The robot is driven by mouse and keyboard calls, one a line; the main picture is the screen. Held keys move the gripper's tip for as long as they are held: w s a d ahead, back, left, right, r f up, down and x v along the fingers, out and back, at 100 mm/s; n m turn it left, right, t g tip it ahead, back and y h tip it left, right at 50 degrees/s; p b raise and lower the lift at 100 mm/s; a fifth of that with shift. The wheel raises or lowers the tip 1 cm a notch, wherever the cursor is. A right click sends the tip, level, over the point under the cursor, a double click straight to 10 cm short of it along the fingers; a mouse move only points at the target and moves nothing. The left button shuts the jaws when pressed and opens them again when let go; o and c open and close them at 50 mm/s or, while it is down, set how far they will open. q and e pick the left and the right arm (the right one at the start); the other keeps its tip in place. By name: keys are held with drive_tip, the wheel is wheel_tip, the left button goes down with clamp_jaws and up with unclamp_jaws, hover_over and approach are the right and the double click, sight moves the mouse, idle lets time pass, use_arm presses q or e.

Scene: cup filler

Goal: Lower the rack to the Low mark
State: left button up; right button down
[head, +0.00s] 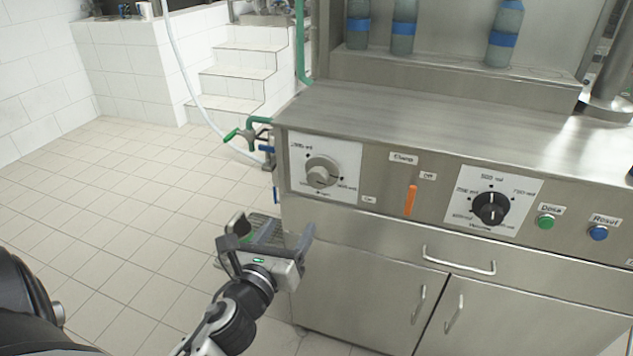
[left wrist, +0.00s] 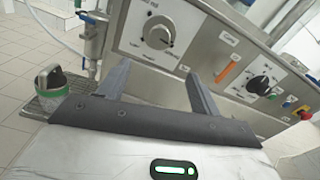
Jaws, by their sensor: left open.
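What looks like the rack is a slatted metal grate (left wrist: 72,97) at the machine's left side, below the taps; it also shows partly behind my gripper in the head view (head: 292,222). A small dark and green container (left wrist: 48,82) stands at the grate's left in the wrist view. My left gripper (head: 286,231) is open and empty, in front of the grate and the machine's left front corner. Its two fingers (left wrist: 158,74) point toward the panel below the left dial. I cannot make out a Low mark in either view. My right gripper is not in view.
The steel machine (head: 400,110) carries a grey dial (head: 321,172), an orange lever (head: 410,200), a black dial (head: 490,208) and green (head: 545,222) and blue (head: 598,233) buttons. Taps (head: 248,136) jut from its left side. The tiled floor (head: 120,200) to the left is clear.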

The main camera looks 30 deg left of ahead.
sight(316, 181)
use_arm(q)
drive_tip(key=shift+m, duration=0.5)
drive_tip(key=x, duration=0.5)
drive_tip(key=p+x, duration=0.1)
drive_tip(key=x, duration=1)
drive_tip(key=shift+a+r, duration=0.25)
drive_tip(key=shift+r, duration=0.05)
drive_tip(key=c, duration=0.9)
